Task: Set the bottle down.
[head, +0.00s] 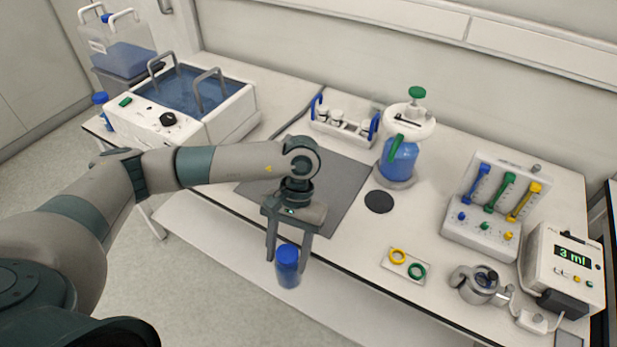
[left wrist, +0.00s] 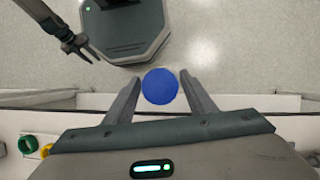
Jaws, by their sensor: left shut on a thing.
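My left gripper (head: 287,240) is shut on a small blue bottle with a blue cap (head: 288,270). In the left wrist view the round blue cap (left wrist: 160,86) shows from above between the two fingers, and the bottle's body is hidden. My right gripper (left wrist: 76,45) shows small at the upper left of the left wrist view, over the floor; its opening is unclear.
A dark grey mat (head: 345,192) lies bare on the bench behind my gripper, with a black disc (head: 379,202) beside it. A water bath (head: 180,105) stands left, a vial rack (head: 343,125) behind, a blue-filled vessel (head: 400,155) right. A ring plate (head: 406,265) and clamp (head: 478,285) lie front right.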

